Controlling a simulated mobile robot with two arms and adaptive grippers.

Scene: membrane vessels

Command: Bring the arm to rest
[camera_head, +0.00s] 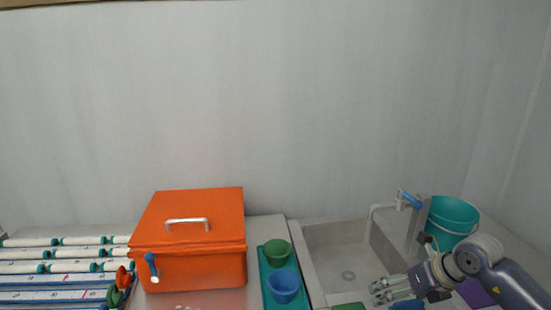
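My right arm comes in from the lower right, and its gripper (376,292) hangs over the front right part of the sink basin (335,255). Its fingers point left and stand apart, with nothing seen between them. My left gripper is not in view.
An orange lidded box (190,215) with a white handle stands at centre left. Green (277,251) and blue (283,286) cups stand on a green tray (268,299). White tubes (28,242) lie at left. A teal bucket (452,216) stands behind my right arm, beside a blue-handled faucet (384,207).

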